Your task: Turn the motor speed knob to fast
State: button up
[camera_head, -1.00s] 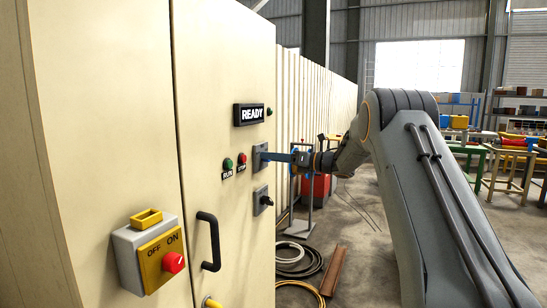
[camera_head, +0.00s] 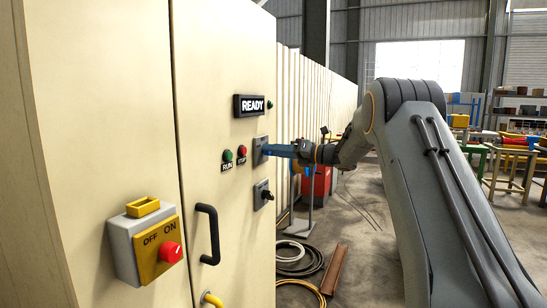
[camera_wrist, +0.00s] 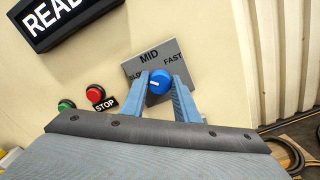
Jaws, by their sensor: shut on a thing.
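The motor speed knob (camera_wrist: 159,82) is round and blue with a white pointer mark. It sits on a grey plate (camera_wrist: 172,54) lettered SLOW, MID and FAST, which appears tilted in the wrist view. The white mark lies on the knob's left side, toward the SLOW lettering. My gripper (camera_wrist: 159,79) has one blue finger on each side of the knob and is shut on it. In the head view my gripper (camera_head: 268,150) reaches the grey plate (camera_head: 259,142) from the right, and the knob is hidden there.
Nearby are the READY sign (camera_head: 250,107), green RUN button (camera_head: 227,155), red STOP button (camera_head: 242,151) and a black switch (camera_head: 267,196) below the plate. A door handle (camera_head: 208,235) and red OFF/ON switch (camera_head: 170,253) are left. Coiled hoses (camera_head: 295,257) lie on the floor.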

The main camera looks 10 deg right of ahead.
jog(key=m, duration=2.1)
jog(key=shift+f, duration=0.25)
dwell(0.3)
jog(key=o, duration=1.1)
jog(key=shift+c, duration=0.2)
jog(key=b+v, duration=0.2)
jog(key=v, duration=0.6)
jog(key=shift+b, duration=0.35)
